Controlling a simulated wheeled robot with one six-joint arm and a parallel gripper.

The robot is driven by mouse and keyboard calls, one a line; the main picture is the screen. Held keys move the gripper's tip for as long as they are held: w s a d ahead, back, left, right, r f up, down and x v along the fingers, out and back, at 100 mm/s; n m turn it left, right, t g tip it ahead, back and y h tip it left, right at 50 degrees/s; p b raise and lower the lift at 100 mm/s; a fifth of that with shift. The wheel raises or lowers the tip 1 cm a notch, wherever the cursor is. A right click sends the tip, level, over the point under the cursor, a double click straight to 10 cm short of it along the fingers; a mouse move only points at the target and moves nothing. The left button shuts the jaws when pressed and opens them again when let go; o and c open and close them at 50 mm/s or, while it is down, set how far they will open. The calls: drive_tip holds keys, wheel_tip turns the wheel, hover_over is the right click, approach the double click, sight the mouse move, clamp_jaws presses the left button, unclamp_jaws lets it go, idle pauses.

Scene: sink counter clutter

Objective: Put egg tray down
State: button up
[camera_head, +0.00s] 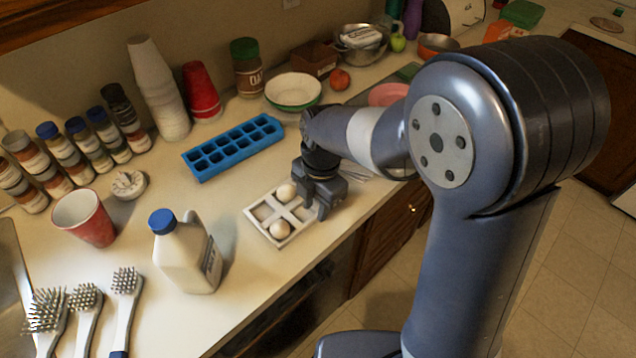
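The egg tray (283,211) is a small white square tray with compartments, near the counter's front edge in the head view. One egg (285,192) sits in its far compartment and another egg (280,229) in its near one; the left compartment looks empty. My gripper (315,207) points down at the tray's right side, its dark fingers at or over the rim. The fingers overlap the rim in this view, so I cannot tell whether they are closed on it. I also cannot tell whether the tray rests fully on the counter.
A white jug with a blue cap (185,255) stands left of the tray. A blue ice tray (232,148) lies behind it. A red cup (85,218), brushes (124,305) and spice jars (62,150) are farther left. Some counter is clear around the tray.

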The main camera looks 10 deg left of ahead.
wheel_tip(320, 180, up, 10)
drive_tip(key=shift+w+d, duration=0.3)
drive_tip(key=shift+d, duration=0.1)
drive_tip(key=shift+f, duration=0.15)
drive_tip(key=shift+d, duration=0.1)
